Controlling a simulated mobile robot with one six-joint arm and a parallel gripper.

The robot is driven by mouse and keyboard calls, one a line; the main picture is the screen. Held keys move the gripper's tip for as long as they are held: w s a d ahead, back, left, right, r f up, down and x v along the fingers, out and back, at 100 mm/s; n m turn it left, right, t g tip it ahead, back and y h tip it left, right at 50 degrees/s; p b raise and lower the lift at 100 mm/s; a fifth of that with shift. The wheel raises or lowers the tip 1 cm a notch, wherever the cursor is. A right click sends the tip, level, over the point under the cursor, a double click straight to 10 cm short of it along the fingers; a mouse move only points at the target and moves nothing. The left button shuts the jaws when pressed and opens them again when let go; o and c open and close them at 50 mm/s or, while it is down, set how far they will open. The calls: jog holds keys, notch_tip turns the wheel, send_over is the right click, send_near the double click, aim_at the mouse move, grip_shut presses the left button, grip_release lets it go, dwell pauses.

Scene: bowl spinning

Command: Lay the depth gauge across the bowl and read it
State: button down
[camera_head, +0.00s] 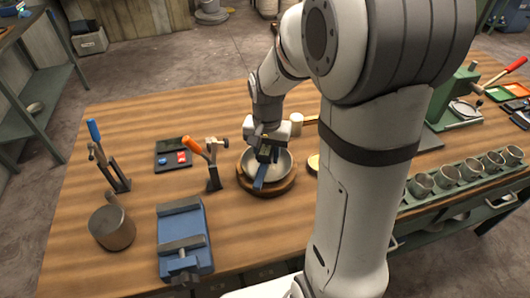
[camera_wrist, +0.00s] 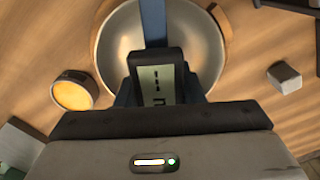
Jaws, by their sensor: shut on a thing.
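The metal bowl (camera_head: 283,168) sits on a round wooden base (camera_head: 272,192) on the bench. It fills the top of the wrist view (camera_wrist: 118,42). The depth gauge has a blue bar (camera_head: 260,178) and a dark housing (camera_wrist: 174,57) with a lit display (camera_wrist: 155,84). The display carries dark segments that I cannot read surely. My gripper (camera_head: 265,153) is over the bowl and shut on the gauge housing. In the wrist view the bar (camera_wrist: 153,22) lies over the bowl's middle. I cannot tell whether it touches the rim. The gauge's lower parts are hidden.
An orange-handled tool (camera_head: 212,160) stands left of the bowl. A blue vise-like fixture (camera_head: 182,235), a brown pot (camera_head: 112,230) and a dark tray (camera_head: 173,160) are further left. A round yellow-topped tin (camera_wrist: 73,91) and a small grey block (camera_wrist: 285,77) lie near the bowl.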

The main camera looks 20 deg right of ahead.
jog(key=shift+f, duration=0.25)
dwell(0.3)
jog(key=c, duration=0.9)
grip_release()
notch_tip(320, 180, up, 8)
jog(key=shift+f, duration=0.1)
jog(key=s+n+t, duration=0.1)
jog(key=s+n, duration=0.1)
jog(key=s, duration=0.2)
jog(key=s+r+n, duration=0.1)
jog(key=s+n, duration=0.1)
jog(key=s, duration=0.3)
jog(key=s+r+n+t, duration=0.1)
jog(key=s+n, duration=0.1)
jog(key=s, duration=0.3)
jog(key=shift+s+a+t, duration=0.2)
jog(key=shift+a+t, duration=0.1)
